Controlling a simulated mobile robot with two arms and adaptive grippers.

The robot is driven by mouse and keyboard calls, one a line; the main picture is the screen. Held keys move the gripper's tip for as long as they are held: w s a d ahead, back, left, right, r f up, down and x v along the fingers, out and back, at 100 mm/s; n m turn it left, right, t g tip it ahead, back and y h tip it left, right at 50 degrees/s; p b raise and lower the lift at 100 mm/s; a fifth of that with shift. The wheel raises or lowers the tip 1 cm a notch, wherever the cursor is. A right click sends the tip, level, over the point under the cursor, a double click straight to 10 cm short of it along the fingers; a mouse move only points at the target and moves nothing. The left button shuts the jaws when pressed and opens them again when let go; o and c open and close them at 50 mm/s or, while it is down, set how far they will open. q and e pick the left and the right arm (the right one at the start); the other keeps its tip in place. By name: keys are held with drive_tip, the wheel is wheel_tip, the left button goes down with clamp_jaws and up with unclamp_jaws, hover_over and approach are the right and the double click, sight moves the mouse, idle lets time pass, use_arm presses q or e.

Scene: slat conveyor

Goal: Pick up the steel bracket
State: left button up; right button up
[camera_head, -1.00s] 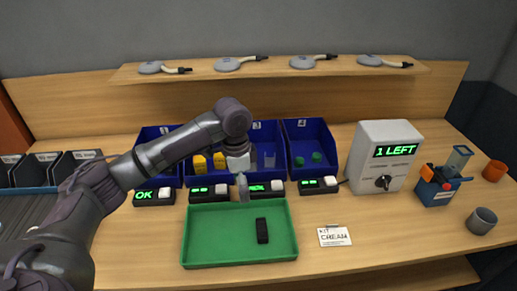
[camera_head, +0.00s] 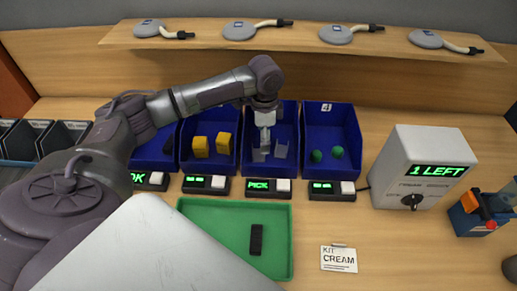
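Grey steel bracket pieces (camera_head: 281,150) lie in the third blue bin (camera_head: 286,108). My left gripper (camera_head: 262,150) reaches down into this bin, just left of a visible bracket. Its fingertips are small and blend with the grey parts behind, so I cannot tell whether they are open or shut, or touching a bracket. The green label under this bin reads PICK (camera_head: 260,185). My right gripper is not in view.
A green tray (camera_head: 284,240) with a black block (camera_head: 256,240) stands in front of the bins. Neighbouring bins hold yellow blocks (camera_head: 200,147) and green parts (camera_head: 337,152). A white box (camera_head: 412,165) reads 1 LEFT. A kit card (camera_head: 339,259) lies right of the tray.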

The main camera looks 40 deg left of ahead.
sight(258, 153)
use_arm(q)
drive_tip(key=f, duration=0.2)
drive_tip(key=f+p, duration=0.1)
drive_tip(key=shift+w+a, duration=0.1)
drive_tip(key=shift+w, duration=0.15)
wheel_tip(258, 153, down, 4)
drive_tip(key=shift+w+a+r+p, duration=0.15)
drive_tip(key=shift+r+p, duration=0.1)
drive_tip(key=shift+p, duration=0.3)
drive_tip(key=shift+f, duration=0.25)
drive_tip(key=c, duration=1.3)
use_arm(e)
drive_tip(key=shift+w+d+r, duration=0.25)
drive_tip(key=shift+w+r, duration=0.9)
use_arm(q)
drive_tip(key=shift+r, duration=0.1)
